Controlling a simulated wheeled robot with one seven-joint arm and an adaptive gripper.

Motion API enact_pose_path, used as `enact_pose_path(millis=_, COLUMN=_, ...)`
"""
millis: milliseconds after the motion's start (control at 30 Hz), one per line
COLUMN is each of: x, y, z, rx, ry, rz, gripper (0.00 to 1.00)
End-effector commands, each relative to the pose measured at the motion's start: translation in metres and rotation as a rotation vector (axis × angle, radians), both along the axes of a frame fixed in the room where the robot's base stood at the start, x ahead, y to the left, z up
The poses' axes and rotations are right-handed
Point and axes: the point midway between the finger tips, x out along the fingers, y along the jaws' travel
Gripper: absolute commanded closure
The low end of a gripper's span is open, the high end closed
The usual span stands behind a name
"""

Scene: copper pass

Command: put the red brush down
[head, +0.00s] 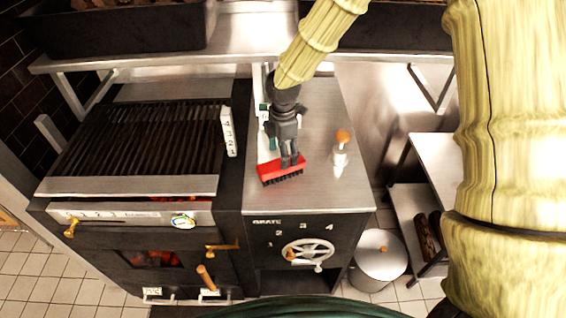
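The red brush (280,169) has a red block and dark bristles facing down. It is at the front part of the steel counter (315,190), right of the grill. My gripper (291,160) comes down from above and its fingers are closed on the brush's upper side. The arm and gripper hide part of the brush's top. I cannot tell whether the bristles touch the counter or hang just above it.
A small clear bottle with an orange top (341,146) stands right of the brush. A white and green item (267,140) lies behind it, partly hidden. The barred grill (135,145) is at left. A handwheel (307,252) is on the counter's front. Counter space is bare front right.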

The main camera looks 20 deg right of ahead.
Motion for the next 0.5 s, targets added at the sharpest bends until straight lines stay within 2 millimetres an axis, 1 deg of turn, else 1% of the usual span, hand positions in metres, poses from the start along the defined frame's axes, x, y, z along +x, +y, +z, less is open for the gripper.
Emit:
enact_pose_path(millis=200, x=0.001, y=0.0, z=0.027, rx=0.001, ry=-0.003, rz=0.001, gripper=0.34)
enact_pose_path(millis=333, x=0.0, y=0.0, z=0.038, rx=0.001, ry=-0.001, rz=0.0, gripper=0.34)
enact_pose_path(millis=500, x=0.0, y=0.0, z=0.045, rx=0.001, ry=0.0, rz=0.001, gripper=0.34)
